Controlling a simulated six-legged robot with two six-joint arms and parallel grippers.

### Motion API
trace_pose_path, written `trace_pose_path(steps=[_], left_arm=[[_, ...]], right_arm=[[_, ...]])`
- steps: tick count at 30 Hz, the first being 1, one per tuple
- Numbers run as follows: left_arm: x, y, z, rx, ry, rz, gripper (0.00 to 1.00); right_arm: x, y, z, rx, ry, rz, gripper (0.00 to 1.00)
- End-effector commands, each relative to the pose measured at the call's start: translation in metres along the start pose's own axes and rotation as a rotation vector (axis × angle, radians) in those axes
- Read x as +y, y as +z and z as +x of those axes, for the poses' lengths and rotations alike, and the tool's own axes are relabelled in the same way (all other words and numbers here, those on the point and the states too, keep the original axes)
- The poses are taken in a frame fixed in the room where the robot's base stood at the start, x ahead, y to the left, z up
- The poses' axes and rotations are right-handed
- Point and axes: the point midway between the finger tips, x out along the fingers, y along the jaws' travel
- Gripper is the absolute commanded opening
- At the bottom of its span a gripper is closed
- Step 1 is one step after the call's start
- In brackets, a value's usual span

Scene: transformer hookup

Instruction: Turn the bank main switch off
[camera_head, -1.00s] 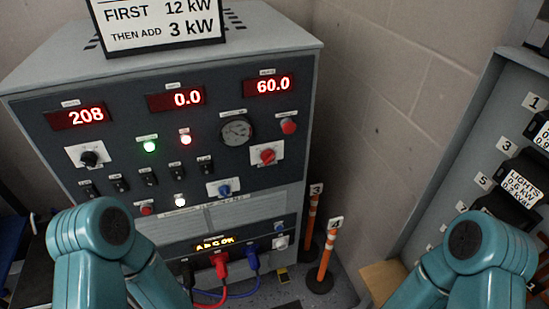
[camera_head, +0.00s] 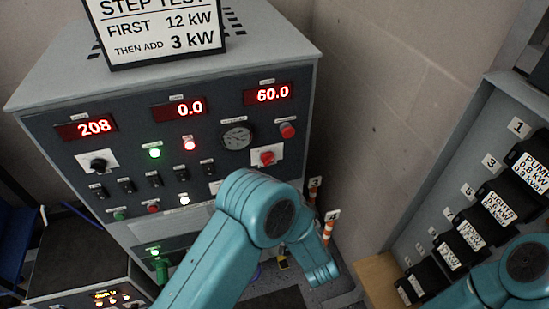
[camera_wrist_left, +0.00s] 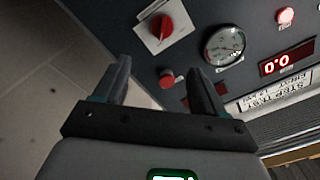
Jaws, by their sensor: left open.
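A grey cabinet (camera_head: 75,150) carries the control panel. A red rotary switch (camera_head: 267,157) on a white plate sits at its right side, under a round red button (camera_head: 287,130). Labels are too small to read, so I cannot tell which control is the bank main switch. In the left wrist view the panel appears upside down, with the red rotary switch (camera_wrist_left: 163,25) at top and the red button (camera_wrist_left: 167,78) between the fingers. My left gripper (camera_wrist_left: 158,65) is open and empty; contact is not visible. In the head view my arm hides it. My right gripper is out of view.
Red displays read 208 (camera_head: 87,127), 0.0 (camera_head: 180,108) and 60.0 (camera_head: 267,94). A gauge (camera_head: 237,136) sits left of the red button. A step-test sign (camera_head: 155,35) stands on top. Orange-white posts (camera_head: 328,230) and a breaker panel (camera_head: 470,150) are at right.

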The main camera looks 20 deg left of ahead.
Motion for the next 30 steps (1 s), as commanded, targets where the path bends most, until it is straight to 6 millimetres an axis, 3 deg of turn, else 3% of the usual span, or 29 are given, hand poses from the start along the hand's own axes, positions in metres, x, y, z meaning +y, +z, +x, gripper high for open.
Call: trace_pose_path(steps=[9, 15, 21, 29, 30], left_arm=[[-0.005, 0.002, 0.08, -0.006, -0.006, -0.002, 0.7], [-0.003, 0.001, 0.114, -0.004, -0.002, -0.002, 0.7], [-0.001, 0.001, 0.128, -0.001, 0.001, -0.001, 0.7], [0.0, 0.001, 0.129, 0.0, 0.002, -0.001, 0.7], [0.0, 0.001, 0.129, 0.0, 0.002, -0.001, 0.57]], right_arm=[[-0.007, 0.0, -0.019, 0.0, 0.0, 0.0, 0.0], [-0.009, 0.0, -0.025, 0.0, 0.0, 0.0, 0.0], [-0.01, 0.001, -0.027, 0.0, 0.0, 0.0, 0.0], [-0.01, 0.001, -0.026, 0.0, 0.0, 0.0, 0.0], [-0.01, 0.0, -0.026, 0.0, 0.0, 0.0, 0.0]])
